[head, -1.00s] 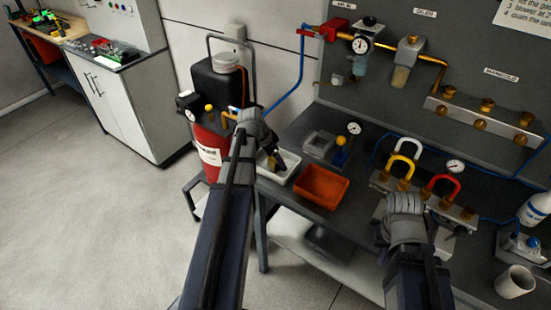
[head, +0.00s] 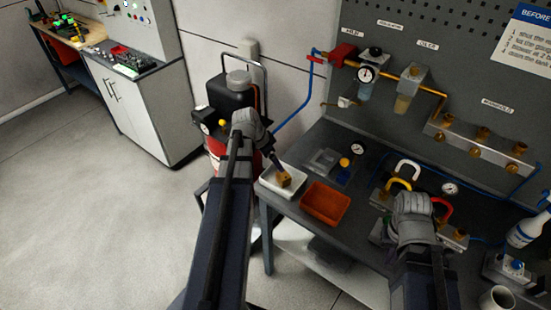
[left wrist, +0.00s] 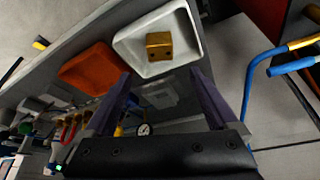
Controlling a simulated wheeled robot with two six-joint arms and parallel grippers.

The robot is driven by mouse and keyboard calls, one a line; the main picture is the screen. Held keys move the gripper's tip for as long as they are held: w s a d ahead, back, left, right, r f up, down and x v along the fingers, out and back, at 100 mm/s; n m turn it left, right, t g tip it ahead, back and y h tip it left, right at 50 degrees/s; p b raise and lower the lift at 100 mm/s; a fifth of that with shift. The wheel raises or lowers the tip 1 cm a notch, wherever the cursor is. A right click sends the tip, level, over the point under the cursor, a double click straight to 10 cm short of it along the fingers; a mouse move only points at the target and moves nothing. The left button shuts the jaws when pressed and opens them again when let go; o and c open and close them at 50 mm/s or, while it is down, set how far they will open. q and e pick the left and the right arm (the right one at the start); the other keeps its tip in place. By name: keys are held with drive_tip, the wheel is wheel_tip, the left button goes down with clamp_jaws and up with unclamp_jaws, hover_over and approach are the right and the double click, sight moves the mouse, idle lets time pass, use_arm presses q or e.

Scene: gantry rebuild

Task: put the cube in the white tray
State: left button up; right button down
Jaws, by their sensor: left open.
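The brass-coloured cube (head: 284,179) lies inside the white tray (head: 268,184) on the bench. In the left wrist view, the cube (left wrist: 158,45) is against the tray's floor, clear of the walls of the white tray (left wrist: 128,44). My left gripper (left wrist: 160,73) is open, its two purple fingers spread apart with nothing between them. In the head view, my left gripper (head: 273,160) is just above and behind the cube, pointing down at the tray. My right gripper (head: 413,207) is over the bench at the right; its fingertips are hidden behind its wrist.
An orange tray (head: 326,204) stands right beside the white tray. A black-topped red tank (head: 230,95) is close to my left arm. Coloured-handled valves (head: 400,185), gauges and a spray bottle (head: 527,230) crowd the bench's right side. A mug (head: 497,299) is at lower right.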

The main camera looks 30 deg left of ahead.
use_arm(q)
drive_tip(key=s+d+g+y, duration=0.1)
drive_tip(key=s+d, duration=0.3)
drive_tip(key=d, duration=0.6)
drive_tip(key=s+d+f+n+g+y, duration=0.1)
drive_tip(key=s+d, duration=0.3)
drive_tip(key=d, duration=0.7)
drive_tip(key=s+d+g+y, duration=0.1)
drive_tip(key=s+d, duration=0.3)
drive_tip(key=d, duration=0.7)
drive_tip(key=shift+s+d+f+g, duration=0.2)
drive_tip(key=shift+d+f+g, duration=0.1)
drive_tip(key=shift+g, duration=0.4)
